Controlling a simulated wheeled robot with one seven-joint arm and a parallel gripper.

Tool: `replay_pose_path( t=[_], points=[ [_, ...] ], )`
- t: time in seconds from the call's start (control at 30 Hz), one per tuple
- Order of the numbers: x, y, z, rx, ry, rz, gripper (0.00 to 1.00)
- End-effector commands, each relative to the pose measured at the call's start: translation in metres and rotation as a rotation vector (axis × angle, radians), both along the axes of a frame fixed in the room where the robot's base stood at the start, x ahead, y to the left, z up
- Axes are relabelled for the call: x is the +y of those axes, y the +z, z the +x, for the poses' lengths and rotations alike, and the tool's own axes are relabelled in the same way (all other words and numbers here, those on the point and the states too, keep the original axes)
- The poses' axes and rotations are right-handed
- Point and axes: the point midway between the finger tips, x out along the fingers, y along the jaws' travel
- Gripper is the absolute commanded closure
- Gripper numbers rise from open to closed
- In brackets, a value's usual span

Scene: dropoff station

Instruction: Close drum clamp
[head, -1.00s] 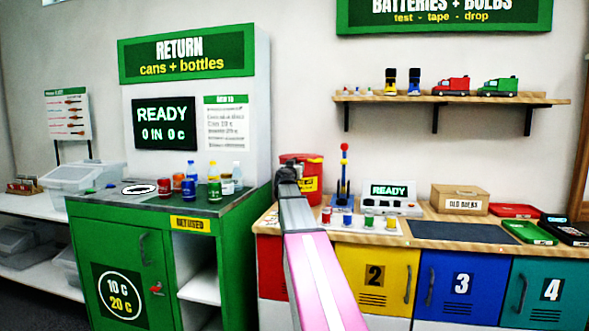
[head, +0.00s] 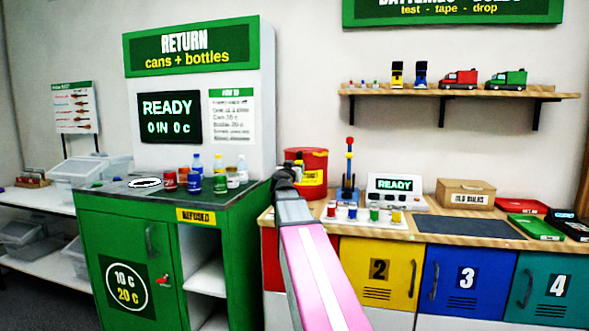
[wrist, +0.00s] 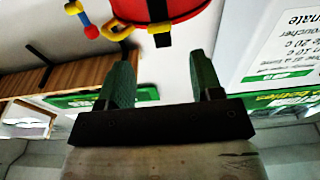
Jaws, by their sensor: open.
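A red drum (head: 312,172) with a yellow label stands at the left end of the wooden counter in the head view, partly hidden by my arm. In the wrist view the drum (wrist: 188,12) shows at the top edge, with a black strap and a yellow clamp part (wrist: 118,25) at its left side. I cannot tell the clamp's position. My gripper (wrist: 160,80) is open and empty, its two green fingers apart and pointing toward the drum without visible contact. In the head view my gripper (head: 284,178) is dark and small in front of the drum.
The green return machine (head: 130,250) with cans and bottles on top stands close left. A blue stand with a red ball (head: 349,170), a READY device (head: 394,190) and small coloured batteries (head: 374,213) are right of the drum. A dark mat (head: 465,227) lies clear.

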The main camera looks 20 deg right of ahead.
Motion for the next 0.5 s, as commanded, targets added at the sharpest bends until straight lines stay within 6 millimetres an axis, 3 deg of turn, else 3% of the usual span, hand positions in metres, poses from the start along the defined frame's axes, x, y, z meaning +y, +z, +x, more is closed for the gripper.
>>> replay_pose_path(
  t=[0.07,0.2,0.27,0.5],
  points=[
    [-0.0002,0.0000,0.0003,0.000,0.000,0.000,0.40],
    [-0.0001,-0.0007,0.0000,-0.013,0.002,0.018,0.86],
    [0.0000,-0.0019,-0.0006,-0.034,0.005,0.045,1.00],
    [0.0011,-0.0095,-0.0053,-0.225,0.033,0.288,1.00]
  ],
)
